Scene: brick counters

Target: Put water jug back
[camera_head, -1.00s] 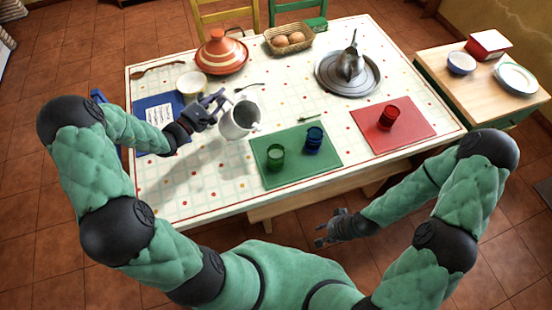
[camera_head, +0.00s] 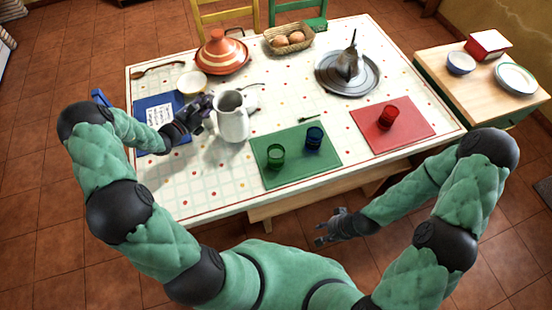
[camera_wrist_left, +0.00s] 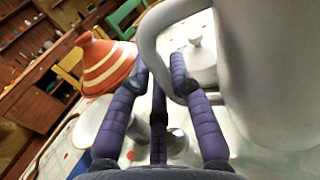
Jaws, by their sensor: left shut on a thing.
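The white water jug (camera_head: 232,121) is upright at the left of the table, beside the green mat. My left gripper (camera_head: 207,106) is at the jug's left side. In the left wrist view, its purple fingers (camera_wrist_left: 165,80) are closed around the handle of the jug (camera_wrist_left: 270,70). I cannot tell whether the jug's base touches the table. My right gripper (camera_head: 326,233) is empty in front of the table's near edge, below the tabletop; its finger opening is too small to make out.
A green mat (camera_head: 310,169) bears a green glass (camera_head: 276,156) and a blue glass (camera_head: 314,138). A red mat (camera_head: 420,128) bears a red glass (camera_head: 388,117). A white bowl (camera_head: 192,83), an orange tagine (camera_head: 221,53) and a blue mat (camera_head: 146,104) lie left. Clear table shows at front left.

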